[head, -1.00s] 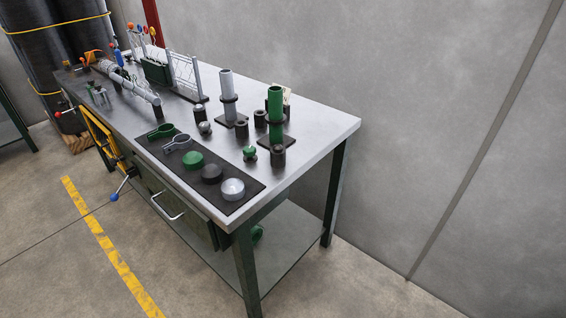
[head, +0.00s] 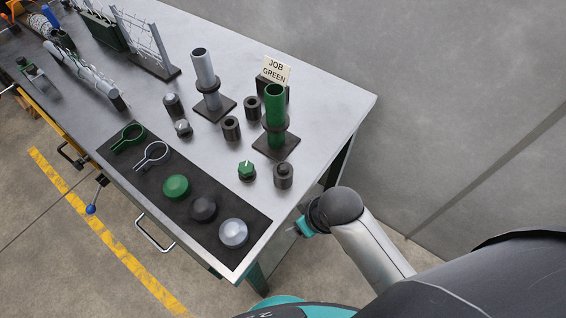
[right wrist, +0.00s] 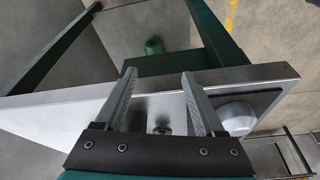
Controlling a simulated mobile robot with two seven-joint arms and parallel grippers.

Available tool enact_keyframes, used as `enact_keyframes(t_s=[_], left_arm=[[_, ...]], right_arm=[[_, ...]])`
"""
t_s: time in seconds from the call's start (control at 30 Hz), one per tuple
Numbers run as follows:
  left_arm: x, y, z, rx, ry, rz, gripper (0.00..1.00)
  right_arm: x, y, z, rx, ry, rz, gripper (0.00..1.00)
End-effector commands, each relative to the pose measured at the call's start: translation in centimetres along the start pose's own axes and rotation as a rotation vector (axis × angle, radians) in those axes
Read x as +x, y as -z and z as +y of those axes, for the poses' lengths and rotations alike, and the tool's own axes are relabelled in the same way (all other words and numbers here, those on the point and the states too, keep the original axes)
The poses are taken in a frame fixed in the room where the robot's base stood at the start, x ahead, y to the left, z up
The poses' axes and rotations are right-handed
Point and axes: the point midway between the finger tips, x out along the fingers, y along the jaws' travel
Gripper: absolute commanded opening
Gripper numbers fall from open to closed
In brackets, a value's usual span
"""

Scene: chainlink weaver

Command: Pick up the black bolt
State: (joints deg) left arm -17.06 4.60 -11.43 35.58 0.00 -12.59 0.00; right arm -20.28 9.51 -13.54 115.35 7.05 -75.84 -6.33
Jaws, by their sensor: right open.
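A short black cylindrical piece with a narrower top (head: 283,175), likely the black bolt, stands upright near the table's right edge. I cannot tell whether it is a bolt alone or one sitting in a sleeve. In the right wrist view a small dark piece (right wrist: 163,126) shows between the finger bases, perhaps the same one. My right gripper (right wrist: 158,75) is open and empty, at the table's corner edge. In the head view its arm comes in from the lower right, beyond the table edge, with the fingers hidden. My left gripper is not in view.
A green-headed bolt (head: 247,170) stands just left of the black piece. A green tube on a stand (head: 275,108) rises behind it. Black sleeves (head: 231,128) stand nearby. A dark mat (head: 258,222) holds rings and domed caps. The table edge (right wrist: 60,105) lies close to my right fingers.

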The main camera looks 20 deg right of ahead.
Motion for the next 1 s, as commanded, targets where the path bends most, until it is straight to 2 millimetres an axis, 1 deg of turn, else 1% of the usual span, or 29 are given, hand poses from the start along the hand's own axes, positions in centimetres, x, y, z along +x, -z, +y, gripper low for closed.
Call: enact_keyframes(t_s=[0.03, 0.17, 0.27, 0.4, 0.53, 0.67, 0.8, 0.9, 1.0], left_arm=[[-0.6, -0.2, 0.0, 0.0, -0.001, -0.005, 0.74], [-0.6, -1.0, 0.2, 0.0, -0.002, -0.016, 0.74], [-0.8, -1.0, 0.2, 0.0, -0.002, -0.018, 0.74], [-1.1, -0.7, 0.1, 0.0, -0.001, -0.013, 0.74], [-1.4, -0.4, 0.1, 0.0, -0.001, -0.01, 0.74], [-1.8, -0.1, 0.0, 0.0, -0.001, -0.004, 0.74], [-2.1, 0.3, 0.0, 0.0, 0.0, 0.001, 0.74], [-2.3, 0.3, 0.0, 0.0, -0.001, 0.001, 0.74], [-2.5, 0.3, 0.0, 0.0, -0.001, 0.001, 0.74]], right_arm=[[-1.9, 2.3, -0.4, -0.056, 0.017, 0.029, 0.71], [-2.5, 5.6, -1.5, -0.211, 0.07, 0.051, 0.71], [-3.4, 8.2, -2.3, -0.348, 0.107, 0.066, 0.71], [-5.2, 11.5, -3.1, -0.574, 0.148, 0.073, 0.71], [-7.3, 14.1, -3.2, -0.818, 0.175, 0.052, 0.71], [-9.7, 15.9, -2.3, -1.054, 0.188, 0.001, 0.71], [-12.4, 17.2, -0.3, -1.275, 0.195, -0.081, 0.71], [-14.3, 17.8, 1.2, -1.397, 0.202, -0.144, 0.71], [-15.9, 18.1, 2.6, -1.483, 0.212, -0.198, 0.71]])
